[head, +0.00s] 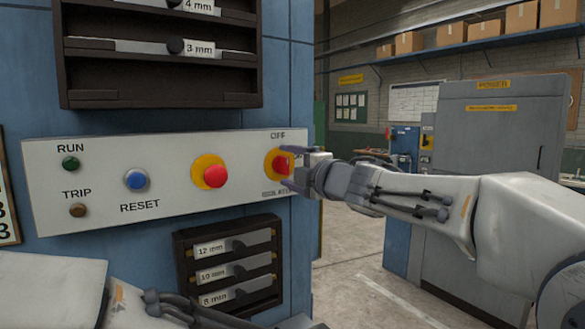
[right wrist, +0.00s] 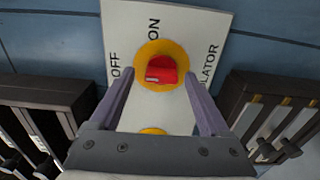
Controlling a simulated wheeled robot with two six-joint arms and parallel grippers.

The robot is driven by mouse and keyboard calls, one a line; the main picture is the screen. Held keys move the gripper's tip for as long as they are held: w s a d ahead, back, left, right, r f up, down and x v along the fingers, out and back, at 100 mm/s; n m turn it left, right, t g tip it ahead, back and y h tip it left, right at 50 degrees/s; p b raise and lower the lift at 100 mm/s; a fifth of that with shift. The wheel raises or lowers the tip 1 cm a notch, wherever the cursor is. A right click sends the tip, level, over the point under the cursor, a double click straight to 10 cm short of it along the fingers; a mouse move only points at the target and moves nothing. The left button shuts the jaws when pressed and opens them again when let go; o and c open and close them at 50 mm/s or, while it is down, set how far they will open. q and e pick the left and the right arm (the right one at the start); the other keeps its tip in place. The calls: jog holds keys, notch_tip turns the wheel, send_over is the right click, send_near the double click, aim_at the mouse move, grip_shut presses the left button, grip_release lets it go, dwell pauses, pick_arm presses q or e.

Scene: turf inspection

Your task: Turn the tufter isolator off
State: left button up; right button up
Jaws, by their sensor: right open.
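The tufter isolator (head: 283,163) is a red knob on a yellow disc at the right end of the pale control panel. It also shows in the right wrist view (right wrist: 162,68), with OFF and ON lettered beside it and "LATOR" readable at right. Which label the knob points to I cannot tell. My right gripper (head: 287,168) is open at the knob, one finger above and one below in the head view. In the right wrist view my right gripper (right wrist: 157,79) has its fingertips either side of the knob, with gaps visible. My left arm enters at lower left; its fingers are not visible.
The panel (head: 110,205) also carries a red mushroom button (head: 215,176), a blue RESET button (head: 136,179) and RUN and TRIP lamps. Dark gauge racks (head: 165,94) project above and below (head: 185,262) it. Open floor lies right, before a grey machine (head: 500,190).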

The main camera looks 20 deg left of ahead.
jog(key=b+v, duration=0.2)
jog(key=v, duration=0.8)
jog(key=shift+d, duration=0.15)
jog(key=s+d+f+m+g+h, duration=0.1)
jog(key=s+d+f+m+h, duration=0.15)
jog(key=d+f+m, duration=0.4)
jog(key=s+d+f+m+h, duration=0.15)
jog(key=f+m+h, duration=0.25)
jog(key=f, duration=0.5)
jog(key=s+d+f+m+g+h, duration=0.1)
jog(key=s+d+f+m+h, duration=0.3)
jog(key=f, duration=0.4)
jog(key=s+d+f+m+g+h, duration=0.1)
jog(key=s+d+f+m+g, duration=0.2)
jog(key=s+f, duration=0.4)
jog(key=s+d+f+m+g+h, duration=0.1)
jog(key=s+d+f+m+g, duration=0.3)
jog(key=s, duration=1.1)
notch_tip(320, 180, down, 3)
jog(key=shift+d+f+g+h, duration=0.15)
jog(key=shift+d+g+h, duration=0.2)
jog(key=shift+g, duration=0.65)
